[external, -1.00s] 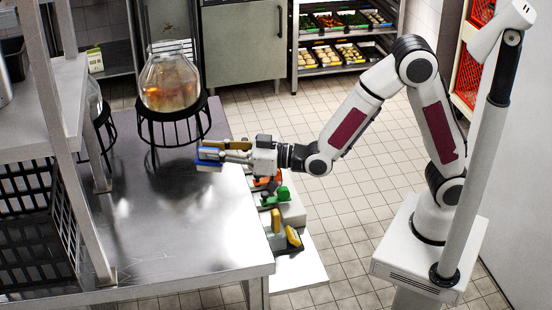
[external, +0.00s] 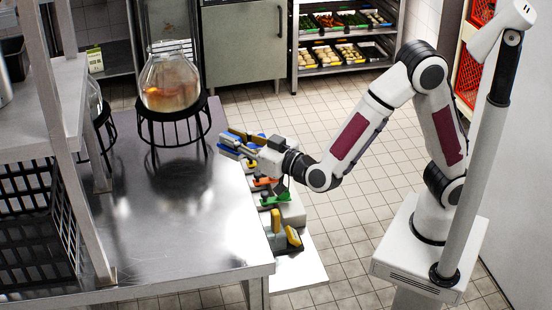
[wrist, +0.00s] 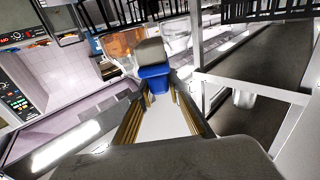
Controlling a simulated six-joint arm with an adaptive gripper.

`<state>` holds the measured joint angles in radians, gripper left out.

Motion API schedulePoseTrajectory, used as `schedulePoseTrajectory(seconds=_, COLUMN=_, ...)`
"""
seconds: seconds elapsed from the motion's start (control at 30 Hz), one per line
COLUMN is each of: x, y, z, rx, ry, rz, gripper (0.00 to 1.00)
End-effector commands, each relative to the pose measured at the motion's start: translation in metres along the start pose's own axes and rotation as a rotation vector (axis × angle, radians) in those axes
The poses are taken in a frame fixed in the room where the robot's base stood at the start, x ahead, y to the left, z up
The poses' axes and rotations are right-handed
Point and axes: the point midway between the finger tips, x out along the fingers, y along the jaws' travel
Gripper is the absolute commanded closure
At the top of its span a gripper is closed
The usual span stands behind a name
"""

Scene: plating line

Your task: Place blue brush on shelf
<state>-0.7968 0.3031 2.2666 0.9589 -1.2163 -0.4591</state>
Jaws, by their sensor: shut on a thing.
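The blue brush (external: 229,152) is held at the tips of my gripper (external: 240,143), over the right edge of the steel table. In the wrist view, the blue brush (wrist: 154,76) shows between the fingertips, with a grey-beige part at its far end. My gripper (wrist: 157,98) is shut on it; the brass-coloured fingers lie along both sides. A metal shelf (external: 38,112) stands at the left of the external view, to the left of my gripper and well apart from it.
A glass jar (external: 170,85) stands on a black wire stand (external: 172,122) behind and left of my gripper. Orange, green and yellow brushes sit on a white stepped holder (external: 291,212) beside the table. Black crates (external: 35,245) are under the shelf. The table's front (external: 180,235) is clear.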

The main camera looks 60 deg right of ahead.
Motion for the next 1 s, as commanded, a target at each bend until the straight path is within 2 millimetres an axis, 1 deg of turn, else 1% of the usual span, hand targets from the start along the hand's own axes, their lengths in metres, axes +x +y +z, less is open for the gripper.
schedulePoseTrajectory(seconds=0.27, x=-0.022, y=0.022, z=0.006, rx=-0.001, ry=0.000, rz=0.156, gripper=1.00)
schedulePoseTrajectory(seconds=0.47, x=-0.043, y=0.040, z=0.013, rx=-0.001, ry=-0.001, rz=0.276, gripper=1.00)
schedulePoseTrajectory(seconds=0.77, x=-0.082, y=0.066, z=0.025, rx=-0.003, ry=0.000, rz=0.458, gripper=1.00)
schedulePoseTrajectory(seconds=1.0, x=-0.120, y=0.084, z=0.036, rx=-0.003, ry=0.001, rz=0.599, gripper=1.00)
